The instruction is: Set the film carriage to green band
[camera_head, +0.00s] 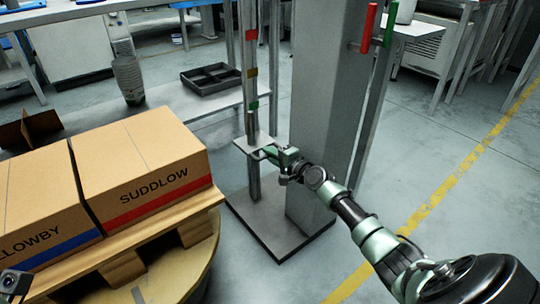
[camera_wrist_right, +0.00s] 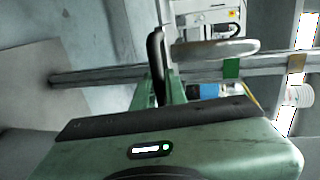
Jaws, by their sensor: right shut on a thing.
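The film carriage (camera_head: 254,144) is a pale flat plate on the upright mast beside the grey column. It sits a short way below the green band (camera_head: 253,105). An ochre band (camera_head: 251,72) and a red band (camera_head: 251,34) are higher on the mast. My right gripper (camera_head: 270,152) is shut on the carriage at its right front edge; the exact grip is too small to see. In the right wrist view the mast runs sideways, with the green band (camera_wrist_right: 231,68) and ochre band (camera_wrist_right: 297,62) right of my fingers.
The grey column (camera_head: 325,110) stands right behind my right gripper. A dark divided tray (camera_head: 211,78) lies on a bench behind. The floor at right is clear.

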